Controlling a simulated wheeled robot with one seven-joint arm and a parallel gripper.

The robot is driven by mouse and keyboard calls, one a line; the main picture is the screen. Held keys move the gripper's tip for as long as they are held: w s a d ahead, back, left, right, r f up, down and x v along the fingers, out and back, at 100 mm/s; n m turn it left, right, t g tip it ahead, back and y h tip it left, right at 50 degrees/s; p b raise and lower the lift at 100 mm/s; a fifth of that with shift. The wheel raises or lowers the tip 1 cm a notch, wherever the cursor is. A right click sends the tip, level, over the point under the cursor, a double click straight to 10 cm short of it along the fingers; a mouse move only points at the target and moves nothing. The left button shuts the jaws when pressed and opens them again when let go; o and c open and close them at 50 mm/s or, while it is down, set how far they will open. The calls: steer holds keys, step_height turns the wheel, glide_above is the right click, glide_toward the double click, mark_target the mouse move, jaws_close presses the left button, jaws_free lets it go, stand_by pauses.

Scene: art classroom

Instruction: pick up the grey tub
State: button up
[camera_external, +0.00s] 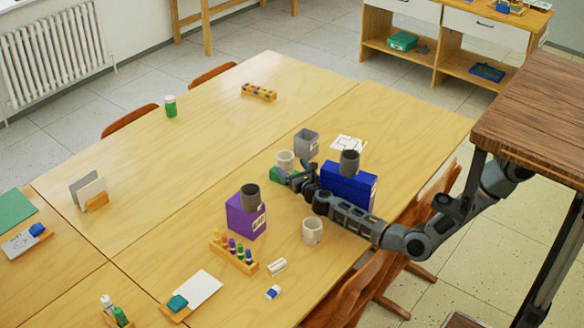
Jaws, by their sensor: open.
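A grey square tub (306,144) with a pale label stands upright on the wooden table, behind my gripper and the blue box. Two round dark grey containers also show: one (250,197) on top of a purple box (246,218), one (349,163) on top of a blue box (346,187). My gripper (284,177) is open, low over the table, left of the blue box. It is in front of a whitish cup (286,160) and beside a green object (276,174), which it partly hides. I cannot tell whether it touches either. It is apart from the grey square tub.
Another whitish cup (312,231) stands near my forearm at the front. A rack of coloured bottles (234,252), an eraser (273,292) and a white card (349,144) lie around.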

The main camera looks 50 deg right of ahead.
steer(key=shift+o, duration=0.5)
steer(key=shift+r, duration=0.55)
step_height(320, 180, up, 26)
steer(key=s+d+r+n+t+y+b, duration=0.1)
steer(key=d+r+n+t+y, duration=0.15)
steer(key=d+r+t, duration=0.8)
steer(key=n+g+y+b, duration=0.1)
steer(key=n+g+y, duration=0.2)
steer(key=g+y, duration=0.45)
glide_above(315, 140)
steer(key=a+r+v, duration=0.1)
steer(key=v, duration=0.3)
step_height(315, 140, down, 11)
steer(key=g+h, duration=0.1)
steer(key=h, duration=0.1)
steer(key=shift+g, duration=0.3)
steer(key=f, duration=2.6)
steer(key=shift+d+f, duration=0.25)
steer(key=shift+f, duration=0.1)
steer(key=shift+w+a+f+b, duration=0.1)
steer(key=shift+w+f+b, duration=0.15)
steer(key=shift+w+b, duration=1)
steer(key=shift+w, duration=0.15)
steer(key=w+b, duration=0.4)
steer(key=shift+a+f, duration=0.2)
steer(key=shift+f, duration=0.1)
steer(key=shift+w+r+b, duration=0.2)
steer(key=shift+w+b, duration=0.15)
steer(key=shift+w, duration=0.2)
